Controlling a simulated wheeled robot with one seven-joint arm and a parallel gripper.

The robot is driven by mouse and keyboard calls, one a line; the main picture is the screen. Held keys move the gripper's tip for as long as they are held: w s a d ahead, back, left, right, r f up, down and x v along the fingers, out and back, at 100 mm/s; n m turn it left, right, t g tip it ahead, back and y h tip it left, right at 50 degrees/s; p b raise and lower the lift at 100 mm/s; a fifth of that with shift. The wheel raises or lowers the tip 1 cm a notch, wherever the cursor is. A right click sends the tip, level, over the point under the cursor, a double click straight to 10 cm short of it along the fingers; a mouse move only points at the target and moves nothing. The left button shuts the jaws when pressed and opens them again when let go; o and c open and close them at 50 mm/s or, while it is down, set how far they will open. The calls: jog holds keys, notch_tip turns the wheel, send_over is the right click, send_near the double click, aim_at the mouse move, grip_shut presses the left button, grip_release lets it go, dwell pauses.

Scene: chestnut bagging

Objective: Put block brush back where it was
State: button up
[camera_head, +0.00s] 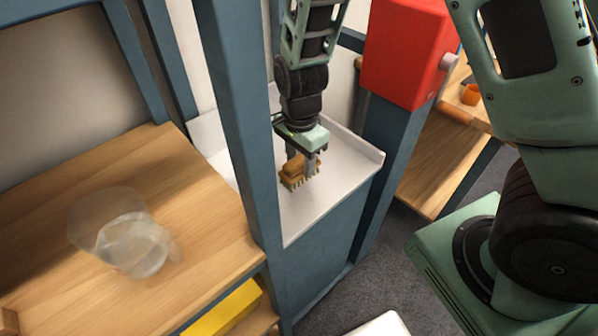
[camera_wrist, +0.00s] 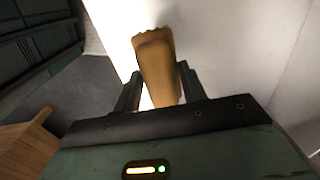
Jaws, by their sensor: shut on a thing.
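The block brush (camera_head: 292,170) has an orange-brown wooden body with pale bristles on its underside. My gripper (camera_head: 303,165) is shut on it and points down over the white tray-like surface (camera_head: 343,183) between blue posts. The bristles are close to that surface; I cannot tell if they touch it. In the wrist view the brush's wooden body (camera_wrist: 157,68) runs up between the two dark fingers of my gripper (camera_wrist: 158,92). The bristles are mostly hidden there.
A blue post (camera_head: 240,120) stands left of my gripper, and a red box (camera_head: 408,50) is at the right. A clear plastic container (camera_head: 120,232) lies on the wooden shelf (camera_head: 190,200). A yellow item (camera_head: 225,308) is below. The white surface has a raised rim.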

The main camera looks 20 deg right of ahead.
aim_at(300, 172)
jog(key=shift+f, duration=2)
jog(key=shift+c, duration=0.3)
jog(key=o, duration=0.9)
jog(key=shift+o, duration=0.2)
notch_tip(300, 172, up, 12)
jog(key=shift+r+p, duration=0.1)
jog(key=shift+p, duration=0.3)
jog(key=shift+s, duration=0.1)
